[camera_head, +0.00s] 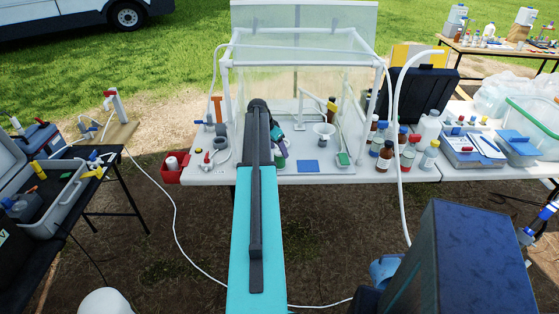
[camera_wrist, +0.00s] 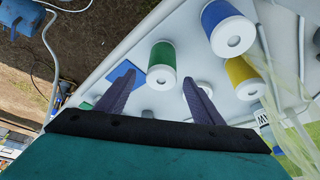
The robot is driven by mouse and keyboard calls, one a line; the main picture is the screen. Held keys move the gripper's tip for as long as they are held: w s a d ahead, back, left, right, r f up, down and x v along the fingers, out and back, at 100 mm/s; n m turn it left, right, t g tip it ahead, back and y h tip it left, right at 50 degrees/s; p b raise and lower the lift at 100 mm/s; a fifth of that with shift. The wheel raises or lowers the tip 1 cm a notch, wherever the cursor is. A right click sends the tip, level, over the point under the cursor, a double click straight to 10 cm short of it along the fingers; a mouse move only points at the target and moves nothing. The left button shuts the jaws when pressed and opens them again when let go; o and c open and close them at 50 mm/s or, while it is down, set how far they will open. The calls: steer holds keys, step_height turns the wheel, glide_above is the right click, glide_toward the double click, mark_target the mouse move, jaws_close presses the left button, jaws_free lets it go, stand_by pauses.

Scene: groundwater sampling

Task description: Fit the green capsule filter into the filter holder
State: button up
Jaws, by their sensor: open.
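The green capsule filter (camera_wrist: 162,58), a white cylinder with a green band, shows in the wrist view just beyond and between the fingertips of my gripper (camera_wrist: 160,78). My gripper's two dark fingers are spread apart with nothing clamped. I cannot tell how far the filter is from the fingertips. In the head view my arm covers most of the gripper; a green part (camera_head: 281,150) shows beside its end. A white funnel-shaped piece on a stand (camera_head: 324,131) is to the right; I cannot tell whether it is the filter holder.
Blue (camera_wrist: 228,25) and yellow (camera_wrist: 242,76) capsule filters stand close to the right of the green one. A clear enclosure with a white frame (camera_head: 300,42) surrounds the work area. A blue square (camera_head: 308,166) lies near the white table's front edge. Several bottles (camera_head: 384,158) stand to the right.

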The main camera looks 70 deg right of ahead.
mark_target(280, 153)
steer(key=shift+p+x, duration=0.85)
steer(key=shift+x, duration=1.2)
steer(key=c, duration=1.1)
steer(key=shift+r, duration=0.1)
steer(key=shift+r+b, duration=1.1)
steer(key=shift+r, duration=0.55)
steer(key=shift+s+a+r+b, duration=0.25)
steer(key=shift+s+a+b, duration=0.5)
steer(key=shift+s+a, duration=1.1)
steer(key=shift+s+a+r+b, duration=0.25)
steer(key=shift+s+a+b, duration=0.65)
steer(key=shift+a, duration=1.7)
steer(key=shift+s+a+r+b, duration=0.25)
steer(key=shift+s+a+b, duration=0.3)
steer(key=shift+s+a, duration=1.4)
steer(key=shift+w+a, duration=0.25)
steer(key=shift+w, duration=0.15)
